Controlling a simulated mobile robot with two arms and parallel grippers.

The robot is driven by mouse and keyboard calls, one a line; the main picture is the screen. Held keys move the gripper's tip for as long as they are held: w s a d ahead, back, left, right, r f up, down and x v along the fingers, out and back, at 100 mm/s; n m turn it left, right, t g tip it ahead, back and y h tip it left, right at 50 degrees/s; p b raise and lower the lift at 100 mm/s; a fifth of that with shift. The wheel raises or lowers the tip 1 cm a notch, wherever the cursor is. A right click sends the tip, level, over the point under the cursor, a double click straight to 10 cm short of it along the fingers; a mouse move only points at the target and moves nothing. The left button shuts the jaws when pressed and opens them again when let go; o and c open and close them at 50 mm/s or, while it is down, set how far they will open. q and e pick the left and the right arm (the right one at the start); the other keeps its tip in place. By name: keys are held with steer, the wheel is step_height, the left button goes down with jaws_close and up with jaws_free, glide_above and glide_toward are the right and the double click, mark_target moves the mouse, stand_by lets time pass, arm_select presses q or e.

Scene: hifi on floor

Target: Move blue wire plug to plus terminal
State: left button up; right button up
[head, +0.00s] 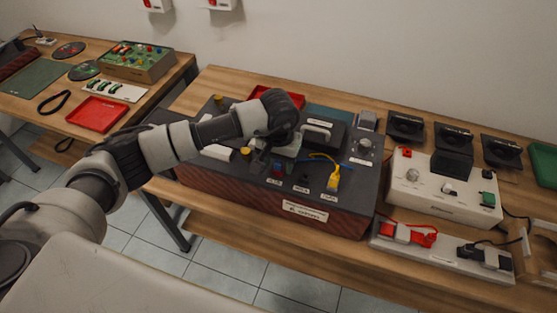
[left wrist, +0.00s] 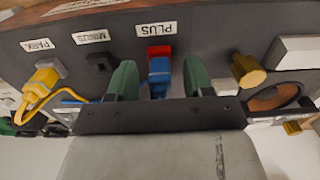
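The dark console (head: 340,215) has a row of sockets labelled PLUS, MINUS and PARK. In the left wrist view the blue plug (left wrist: 159,75) is at the red plus terminal (left wrist: 158,51), lined up with it and seemingly touching; how deep it sits I cannot tell. My left gripper (left wrist: 158,82) has its green fingers either side of the blue plug, with a gap on each side. In the head view my left gripper (head: 264,162) is over the console and hides the plug. The black minus terminal (left wrist: 99,63) is empty. My right gripper is not in view.
A yellow plug (head: 333,181) with a yellow wire stands at the PARK socket. A brass-coloured knob (left wrist: 248,72) is close beside my left gripper. A metal handle (head: 316,128) rises behind it. A white device box (head: 440,187) stands to the right.

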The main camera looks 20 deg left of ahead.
arm_select(q)
step_height(320, 180, up, 10)
steer(key=b, duration=0.2)
steer(key=shift+r+b, duration=0.15)
steer(key=shift+b, duration=0.25)
steer(key=shift+r+p, duration=0.95)
steer(key=shift+r, duration=1.8)
